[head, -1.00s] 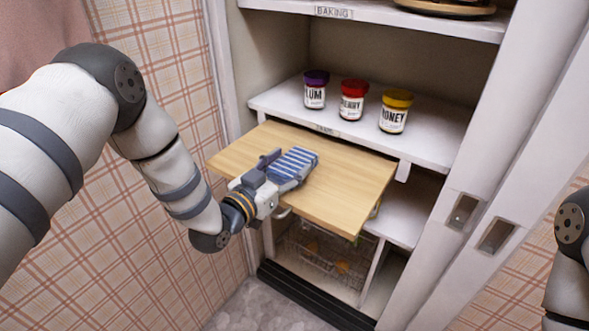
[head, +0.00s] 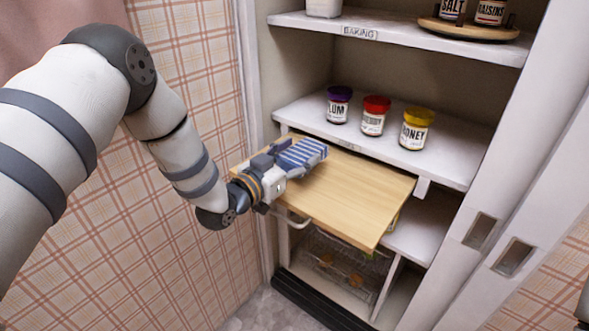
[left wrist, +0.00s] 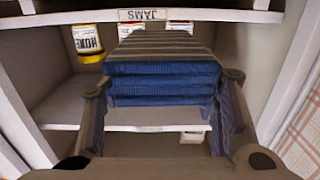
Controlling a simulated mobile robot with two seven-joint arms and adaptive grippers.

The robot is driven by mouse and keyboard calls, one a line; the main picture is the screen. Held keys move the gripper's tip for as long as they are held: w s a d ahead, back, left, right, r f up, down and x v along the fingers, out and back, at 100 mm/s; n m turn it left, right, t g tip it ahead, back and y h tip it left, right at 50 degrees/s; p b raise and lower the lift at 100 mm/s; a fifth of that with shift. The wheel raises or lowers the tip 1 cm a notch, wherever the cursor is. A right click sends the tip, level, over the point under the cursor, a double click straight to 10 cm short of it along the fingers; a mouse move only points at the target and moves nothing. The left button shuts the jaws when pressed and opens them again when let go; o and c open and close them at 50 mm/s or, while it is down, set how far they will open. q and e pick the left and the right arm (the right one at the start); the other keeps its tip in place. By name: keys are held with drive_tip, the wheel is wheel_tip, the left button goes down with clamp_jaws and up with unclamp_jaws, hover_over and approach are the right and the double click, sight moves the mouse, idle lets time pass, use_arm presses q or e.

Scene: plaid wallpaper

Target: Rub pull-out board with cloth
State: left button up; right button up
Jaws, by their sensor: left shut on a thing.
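The pull-out board (head: 345,205) is a light wood panel sticking out of the pantry below the jam shelf. The cloth (head: 310,150), blue with pale stripes, is folded and lies at the back left part of the board. My left gripper (head: 290,160) is shut on the cloth, low over the board. In the left wrist view the folded blue cloth (left wrist: 160,84) sits between both fingers (left wrist: 162,92). The board cannot be made out there. Whether the cloth presses on the wood is hard to tell. My right gripper is out of view.
Plum, cherry and honey jars (head: 416,130) stand on the shelf just above the board. A wire basket (head: 340,268) is below it. White door panels (head: 500,230) stand at the right, plaid wall (head: 160,270) at the left. The board's front right part is clear.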

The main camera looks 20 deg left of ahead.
use_arm(q)
drive_tip(key=shift+r, duration=0.7)
drive_tip(key=shift+f, duration=0.1)
drive_tip(key=shift+r, duration=1.5)
